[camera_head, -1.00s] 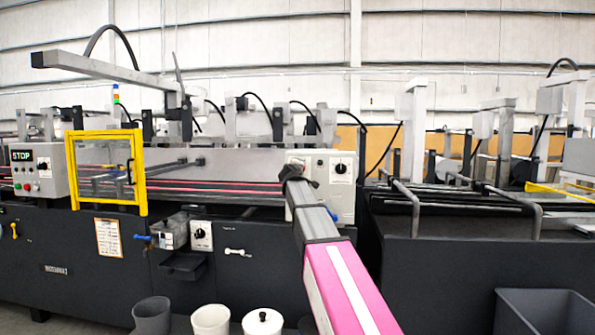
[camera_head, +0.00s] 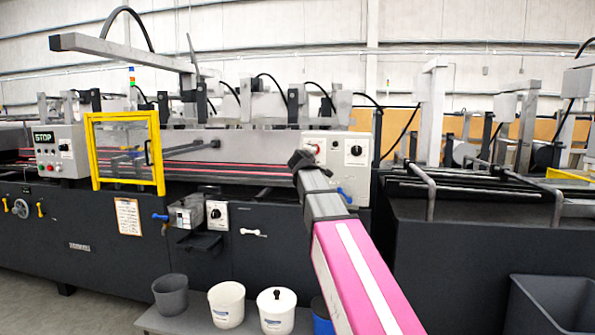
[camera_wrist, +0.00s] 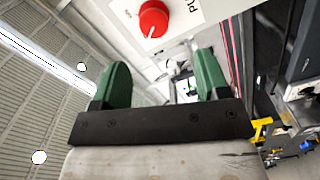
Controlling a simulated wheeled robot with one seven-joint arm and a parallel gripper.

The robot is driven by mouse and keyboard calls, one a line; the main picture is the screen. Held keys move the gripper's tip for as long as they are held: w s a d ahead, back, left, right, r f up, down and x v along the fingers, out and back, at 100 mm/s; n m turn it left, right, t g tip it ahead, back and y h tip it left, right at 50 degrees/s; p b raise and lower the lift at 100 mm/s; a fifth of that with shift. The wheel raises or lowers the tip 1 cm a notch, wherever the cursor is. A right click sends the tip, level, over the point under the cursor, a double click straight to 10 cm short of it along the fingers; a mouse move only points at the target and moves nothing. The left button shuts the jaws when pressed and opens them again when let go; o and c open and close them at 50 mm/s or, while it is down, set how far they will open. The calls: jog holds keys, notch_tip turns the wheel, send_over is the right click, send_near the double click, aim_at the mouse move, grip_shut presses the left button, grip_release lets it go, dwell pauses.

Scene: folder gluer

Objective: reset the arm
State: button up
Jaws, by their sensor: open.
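My arm, pink and grey, reaches up from the lower right of the head view toward the folder gluer (camera_head: 110,225). My gripper (camera_head: 300,160) is at its far end, in front of the light control panel (camera_head: 335,178). In the wrist view my gripper (camera_wrist: 160,88) shows two green fingers standing wide apart with nothing between them. A red knob (camera_wrist: 153,18) on a white panel is just beyond the fingertips; a gap seems to separate them, though the exact distance cannot be told.
A yellow-framed guard (camera_head: 126,152) and a STOP panel (camera_head: 62,150) are on the left. A grey cup (camera_head: 171,296), a white cup (camera_head: 227,304) and a lidded white pot (camera_head: 276,310) stand on a low shelf. A dark grey bin (camera_head: 548,305) stands at lower right.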

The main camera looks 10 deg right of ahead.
jog(key=s+d+f+m+g, duration=0.1)
jog(key=s+f+m+g, duration=0.15)
jog(key=f, duration=0.85)
jog(key=s+d+f+m+g+y, duration=0.1)
jog(key=s+f+g, duration=0.25)
jog(key=f, duration=0.75)
jog(key=s+d+f+m+g, duration=0.2)
jog(key=s+f, duration=0.2)
jog(key=f, duration=0.8)
jog(key=s+a+f+m+g+y, duration=0.1)
jog(key=s+f+g, duration=0.3)
jog(key=s+f, duration=0.7)
jog(key=s+a+f+m+g+y, duration=0.1)
jog(key=s+f+m+g+y, duration=0.2)
jog(key=s+f, duration=0.8)
jog(key=shift+s+a+f+m+g+y, duration=0.35)
jog(key=shift+f+m+g, duration=0.15)
jog(key=shift+g, duration=0.5)
jog(key=shift+c, duration=0.4)
